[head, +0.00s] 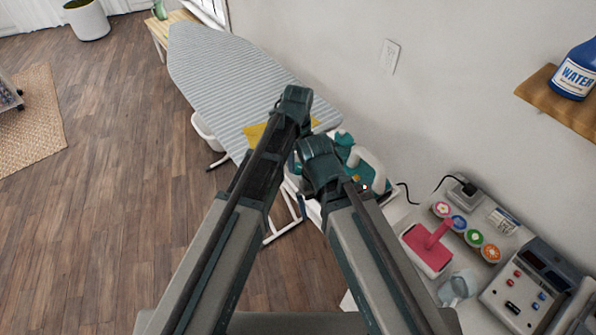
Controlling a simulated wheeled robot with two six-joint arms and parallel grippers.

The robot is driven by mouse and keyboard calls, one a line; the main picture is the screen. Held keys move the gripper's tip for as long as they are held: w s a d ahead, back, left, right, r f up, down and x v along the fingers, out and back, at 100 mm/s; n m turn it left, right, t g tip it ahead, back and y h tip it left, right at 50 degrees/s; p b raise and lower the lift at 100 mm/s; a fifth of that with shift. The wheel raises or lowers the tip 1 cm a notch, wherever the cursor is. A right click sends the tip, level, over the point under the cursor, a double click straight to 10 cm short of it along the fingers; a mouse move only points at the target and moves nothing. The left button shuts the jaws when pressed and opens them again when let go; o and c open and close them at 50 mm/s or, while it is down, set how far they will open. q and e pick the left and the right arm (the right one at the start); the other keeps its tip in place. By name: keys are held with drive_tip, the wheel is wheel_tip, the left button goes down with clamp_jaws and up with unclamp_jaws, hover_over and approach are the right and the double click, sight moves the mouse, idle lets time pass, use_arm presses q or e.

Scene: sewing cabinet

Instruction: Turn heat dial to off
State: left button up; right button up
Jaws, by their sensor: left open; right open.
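A teal and white iron (373,168) stands at the near right end of the ironing board (215,80), partly hidden behind my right gripper. My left gripper (295,108) is over the board, left of the iron, and open. My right gripper (320,165) is open, just left of the iron and in front of part of it. Whether it touches the iron cannot be told. The fingertips of both are mostly hidden by their own bodies.
A yellow cloth (256,134) lies on the board behind my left arm. At right, a table holds a pink stamp-like tool (428,248), several round coloured pots (459,223) and a control box (523,290). A black cord (408,194) runs to a plug. Open wooden floor (110,200) lies left.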

sight(298, 166)
use_arm(q)
drive_tip(key=shift+f+b, duration=0.95)
drive_tip(key=shift+f, duration=0.55)
use_arm(e)
drive_tip(key=shift+f, duration=1.5)
drive_tip(key=shift+r, duration=0.1)
use_arm(q)
clamp_jaws()
